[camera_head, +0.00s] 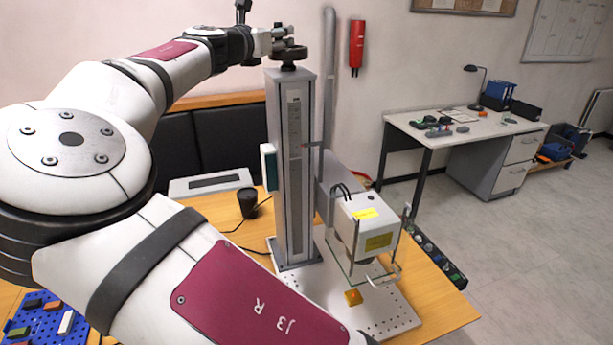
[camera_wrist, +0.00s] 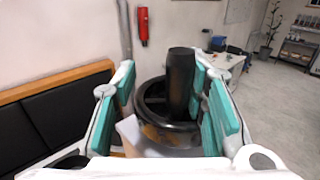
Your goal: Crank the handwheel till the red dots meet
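The black handwheel (camera_head: 288,55) sits on top of the upright grey column (camera_head: 291,160). In the wrist view the handwheel (camera_wrist: 155,115) shows with its tall black crank handle (camera_wrist: 181,78) standing up from it. My gripper (camera_head: 281,41) is at the handwheel's height. In the wrist view its teal-padded fingers (camera_wrist: 165,88) are spread either side of the handle. The right pad is close to the handle; a clear gap separates the left pad from it. The white laser head (camera_head: 366,225) hangs over a small orange block (camera_head: 353,297) on the perforated plate (camera_head: 392,322). No red dots can be made out.
The wooden table (camera_head: 443,298) carries the marker, a black cup (camera_head: 248,202) and a grey box (camera_head: 210,184). A blue pegboard (camera_head: 68,335) with coloured blocks lies at lower left. A red extinguisher (camera_head: 356,46) hangs on the wall behind. A desk (camera_head: 470,128) stands at the back right.

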